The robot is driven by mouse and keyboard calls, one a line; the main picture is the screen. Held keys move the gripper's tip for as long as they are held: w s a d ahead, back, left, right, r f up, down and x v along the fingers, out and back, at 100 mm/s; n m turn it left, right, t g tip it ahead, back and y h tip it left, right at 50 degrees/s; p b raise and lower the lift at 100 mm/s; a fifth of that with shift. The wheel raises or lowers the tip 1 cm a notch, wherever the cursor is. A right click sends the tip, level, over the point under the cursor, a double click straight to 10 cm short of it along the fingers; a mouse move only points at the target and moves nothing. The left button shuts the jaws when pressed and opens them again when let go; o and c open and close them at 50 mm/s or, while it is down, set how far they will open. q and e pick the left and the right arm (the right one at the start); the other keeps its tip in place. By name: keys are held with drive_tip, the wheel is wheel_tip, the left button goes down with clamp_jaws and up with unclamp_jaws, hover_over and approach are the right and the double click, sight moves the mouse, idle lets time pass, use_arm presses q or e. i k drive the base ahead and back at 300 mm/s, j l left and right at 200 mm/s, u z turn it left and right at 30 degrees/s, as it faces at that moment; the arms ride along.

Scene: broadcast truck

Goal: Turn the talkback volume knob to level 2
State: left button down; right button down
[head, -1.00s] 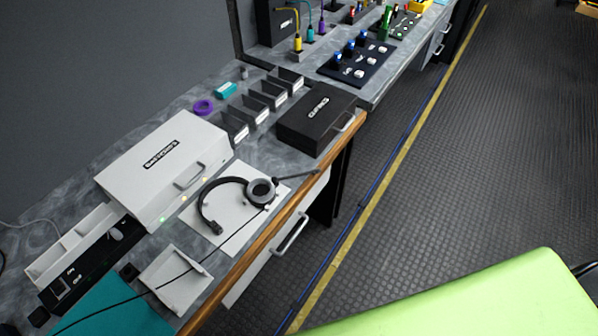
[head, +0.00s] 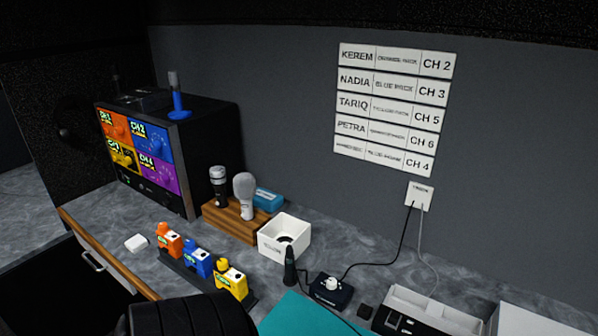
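A small dark box (head: 327,297) with a white round knob (head: 331,284) on top stands on the counter in the lower middle of the head view. It looks like the talkback volume control, but its label is too small to read. I cannot tell which level the knob points to. A black cable runs from near the box up to a wall plate. Neither of my grippers is in view.
A black microphone-like stick (head: 290,268) stands just left of the knob box. A white box (head: 284,237) is behind it, and orange, blue and yellow packs (head: 198,260) stand left. A teal mat (head: 300,318) lies in front. A dark padded thing (head: 190,316) blocks the bottom edge.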

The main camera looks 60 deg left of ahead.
sight(331, 283)
drive_tip(key=u, duration=1.65)
